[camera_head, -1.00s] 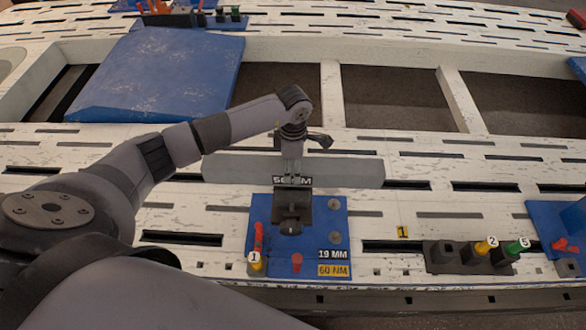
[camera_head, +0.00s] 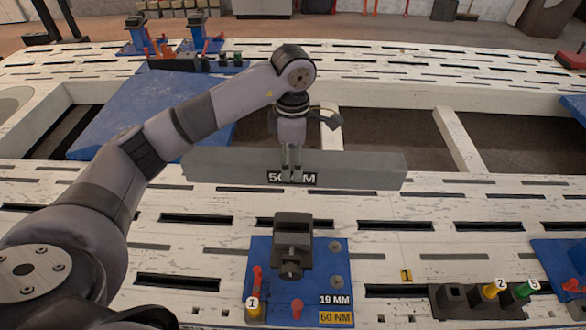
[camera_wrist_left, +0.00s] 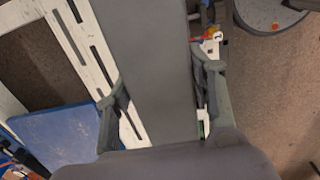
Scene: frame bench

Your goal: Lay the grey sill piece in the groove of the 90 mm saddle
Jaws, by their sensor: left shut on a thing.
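My left gripper (camera_head: 291,172) is shut on the grey sill piece (camera_head: 350,168), a long bar held level and crosswise near its middle. The piece appears raised above the white bench, behind a dark clamp-like block (camera_head: 293,240) on a blue plate. A label on its front reads about "50 MM", partly covered by the fingers. In the left wrist view the sill piece (camera_wrist_left: 145,45) runs between the two fingers. I read no 90 mm label, so I cannot tell which fixture is the saddle. My right gripper is not in view.
The blue plate (camera_head: 262,262) bears "19 MM" and "60 NM" labels and red and yellow pegs. A dark holder (camera_head: 455,298) with yellow and green pieces stands at the right. A large blue panel (camera_head: 130,110) lies at back left. The slotted white bench (camera_head: 400,195) has open gaps behind.

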